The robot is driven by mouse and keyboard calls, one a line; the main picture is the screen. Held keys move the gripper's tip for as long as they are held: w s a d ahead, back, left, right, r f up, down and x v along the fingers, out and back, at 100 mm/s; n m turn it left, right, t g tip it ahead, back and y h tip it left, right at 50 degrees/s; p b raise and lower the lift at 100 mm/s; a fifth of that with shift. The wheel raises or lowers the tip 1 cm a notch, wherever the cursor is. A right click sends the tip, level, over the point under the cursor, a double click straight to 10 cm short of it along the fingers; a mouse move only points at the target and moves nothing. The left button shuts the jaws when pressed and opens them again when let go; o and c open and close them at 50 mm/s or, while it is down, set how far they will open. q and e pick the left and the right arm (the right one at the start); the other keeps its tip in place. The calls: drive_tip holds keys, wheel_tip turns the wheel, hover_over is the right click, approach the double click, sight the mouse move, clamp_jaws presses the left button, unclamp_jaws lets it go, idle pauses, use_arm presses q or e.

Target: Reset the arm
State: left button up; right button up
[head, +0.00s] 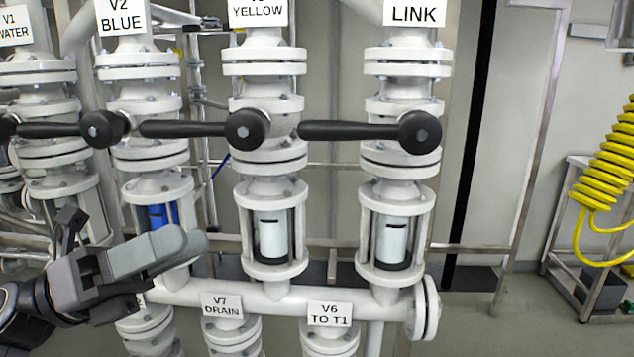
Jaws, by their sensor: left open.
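My left gripper (192,246) is at the lower left, its arm coming in from the left edge. Its grey fingers point right, seen from the side; they are open, and I see nothing held between them. It is in front of the lower part of the V2 BLUE pipe (151,188) and partly covers its sight glass with blue inside. I cannot tell if it touches the pipe. My right gripper is not in view.
White flanged pipes labelled V1 WATER, V2 BLUE, YELLOW and LINK (412,13) stand ahead. Black levers (350,131) lie horizontal across them. Below are a horizontal pipe (330,304) and the V7 DRAIN and V6 TO T1 signs. A yellow coiled hose (612,165) hangs right.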

use_arm(q)
drive_tip(key=w+a+f+n+t+y, duration=0.25)
drive_tip(key=f+n+t+y, duration=0.5)
drive_tip(key=f+n, duration=0.7)
drive_tip(key=w+a+f+n+t+y, duration=0.1)
drive_tip(key=a+f+n+t+y, duration=0.2)
drive_tip(key=f+n+t+y, duration=0.8)
drive_tip(key=s+f+n+g, duration=0.6)
drive_tip(key=s+f+n, duration=0.1)
drive_tip(key=f, duration=0.4)
drive_tip(key=s+f+n+g+y, duration=0.1)
drive_tip(key=s+f+n+g, duration=0.6)
drive_tip(key=s+f+n, duration=0.1)
wheel_tip(320, 180, down, 3)
drive_tip(key=shift+d+r+n, duration=0.1)
drive_tip(key=shift+d+n, duration=0.15)
drive_tip(key=shift+n, duration=0.4)
